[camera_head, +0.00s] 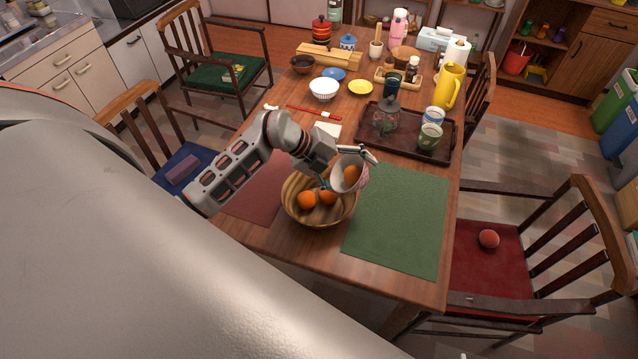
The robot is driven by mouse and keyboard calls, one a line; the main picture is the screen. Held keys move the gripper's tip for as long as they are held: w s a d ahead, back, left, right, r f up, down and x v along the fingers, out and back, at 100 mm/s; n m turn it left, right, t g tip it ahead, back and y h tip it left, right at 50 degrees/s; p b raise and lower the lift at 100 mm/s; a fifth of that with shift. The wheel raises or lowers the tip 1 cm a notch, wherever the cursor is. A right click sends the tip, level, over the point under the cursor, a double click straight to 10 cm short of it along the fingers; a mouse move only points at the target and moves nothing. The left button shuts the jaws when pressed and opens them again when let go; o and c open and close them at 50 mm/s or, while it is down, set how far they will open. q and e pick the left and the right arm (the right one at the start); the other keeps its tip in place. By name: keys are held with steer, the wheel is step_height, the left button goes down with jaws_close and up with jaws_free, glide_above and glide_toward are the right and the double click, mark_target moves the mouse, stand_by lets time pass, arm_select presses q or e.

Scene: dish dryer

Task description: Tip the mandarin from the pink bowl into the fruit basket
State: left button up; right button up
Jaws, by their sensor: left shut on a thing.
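The pink bowl (361,181) is tilted on its side above the right edge of the fruit basket, its opening facing left and toward me. A mandarin (351,174) is inside the bowl. The fruit basket (293,205) is a round wooden bowl on the table and holds orange fruits (307,200). My left gripper (361,155) is shut on the pink bowl at its upper rim. The fingertips are small in view and partly blend with the rim. My right gripper is not in view.
A green placemat (399,222) lies right of the basket and a red placemat (249,199) lies left, partly under my arm. A dark tray (443,158) with a glass jar (386,116) and cups stands behind. Chairs surround the table (389,287).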

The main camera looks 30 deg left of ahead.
arm_select(q)
steer(key=shift+f, duration=0.1)
stand_by(0.3)
steer(key=shift+s+a+f+t+h, duration=0.1)
steer(key=shift+s+f+t+h, duration=0.1)
steer(key=shift+t+h, duration=0.35)
steer(key=shift+s+a+r+t+h, duration=0.1)
steer(key=shift+a+r+t+h, duration=0.25)
steer(key=shift+h, duration=0.3)
stand_by(0.4)
steer(key=shift+r+t, duration=0.15)
steer(key=shift+t, duration=0.15)
steer(key=shift+s+h, duration=0.1)
steer(key=shift+h, duration=0.3)
